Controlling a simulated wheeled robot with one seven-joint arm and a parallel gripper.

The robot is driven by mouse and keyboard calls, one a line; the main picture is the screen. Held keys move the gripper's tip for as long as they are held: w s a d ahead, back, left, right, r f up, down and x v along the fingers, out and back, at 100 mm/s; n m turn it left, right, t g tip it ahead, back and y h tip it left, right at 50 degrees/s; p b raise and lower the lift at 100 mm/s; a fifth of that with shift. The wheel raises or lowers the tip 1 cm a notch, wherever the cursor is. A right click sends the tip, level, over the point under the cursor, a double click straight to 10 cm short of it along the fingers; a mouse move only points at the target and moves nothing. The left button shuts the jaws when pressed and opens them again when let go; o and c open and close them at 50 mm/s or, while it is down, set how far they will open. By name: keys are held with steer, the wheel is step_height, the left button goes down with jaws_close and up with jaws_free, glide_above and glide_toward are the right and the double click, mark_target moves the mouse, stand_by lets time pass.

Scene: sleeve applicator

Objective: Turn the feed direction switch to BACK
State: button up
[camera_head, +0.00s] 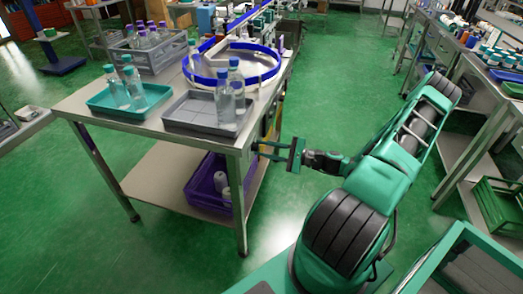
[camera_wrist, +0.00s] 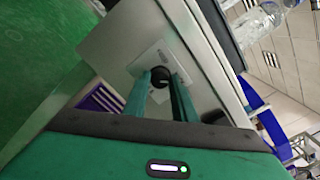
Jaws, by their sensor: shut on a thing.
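The feed direction switch (camera_wrist: 160,72) is a black round knob on a pale label plate (camera_wrist: 150,58), on the side of a metal box (camera_wrist: 130,40) in the wrist view. My gripper (camera_wrist: 160,80) has its two green fingers on either side of the knob and is shut on it. In the head view my gripper (camera_head: 262,150) reaches to the right side of the metal table (camera_head: 190,137). The switch is hidden from the head view there. The lettering on the plate is too small to read, so I cannot tell which way the knob points.
A grey tray (camera_head: 185,125) and a teal tray (camera_head: 110,110) with bottles stand on the table, beside a blue-rimmed round turntable (camera_head: 232,62). A purple crate (camera_head: 207,183) sits on the lower shelf. Green floor (camera_head: 330,110) lies open right of the table.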

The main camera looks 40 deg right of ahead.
steer(key=shift+d+f, duration=0.15)
steer(key=shift+f, duration=0.05)
steer(key=o, duration=1)
steer(key=shift+o, duration=0.2)
steer(key=shift+r, duration=0.1)
steer(key=v, duration=1)
steer(key=shift+s+d, duration=0.2)
steer(key=shift+s, duration=0.1)
steer(key=shift+a, duration=0.1)
